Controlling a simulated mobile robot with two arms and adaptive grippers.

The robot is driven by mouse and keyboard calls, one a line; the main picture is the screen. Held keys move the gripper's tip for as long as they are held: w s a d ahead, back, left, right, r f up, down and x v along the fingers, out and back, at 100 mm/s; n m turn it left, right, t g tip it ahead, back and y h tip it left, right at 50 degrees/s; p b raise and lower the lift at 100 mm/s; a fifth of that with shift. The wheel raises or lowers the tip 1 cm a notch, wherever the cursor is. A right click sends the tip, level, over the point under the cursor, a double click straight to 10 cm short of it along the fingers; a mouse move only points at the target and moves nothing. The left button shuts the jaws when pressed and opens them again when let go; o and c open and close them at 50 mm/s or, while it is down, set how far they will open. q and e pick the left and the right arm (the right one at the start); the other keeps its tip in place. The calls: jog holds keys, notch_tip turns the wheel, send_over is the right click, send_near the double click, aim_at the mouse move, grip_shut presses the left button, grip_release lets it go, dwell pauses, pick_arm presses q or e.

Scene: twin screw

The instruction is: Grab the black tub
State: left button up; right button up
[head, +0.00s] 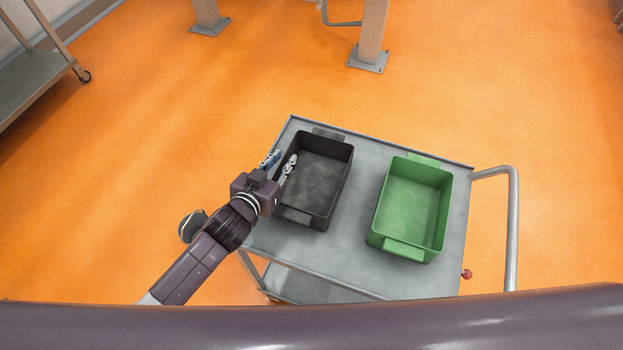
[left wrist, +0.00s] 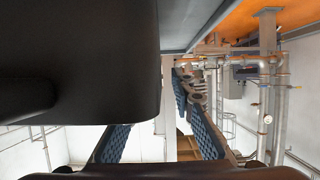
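The black tub (head: 318,180) stands upright on the left half of the grey cart top, empty, with a flat lip at its far and near ends. My left gripper (head: 281,158) is at the tub's left long wall, its two fingers apart and pointing away from me. One fingertip overlaps the tub's left rim in the picture; the other is just left of it. I cannot tell whether either touches. In the left wrist view the blue finger pads (left wrist: 158,138) are apart with nothing visible between them. A large dark shape there hides the upper left. My right gripper is out of sight.
A green tub (head: 415,208) stands on the right of the cart top (head: 362,195), with a bare strip between the tubs. The cart has a handle (head: 514,225) at its right. Orange floor around it is clear; posts (head: 370,45) and a shelf (head: 30,85) stand farther off.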

pick_arm(q)
jog(key=shift+c, duration=0.2)
grip_shut()
jog(key=shift+r, duration=0.2)
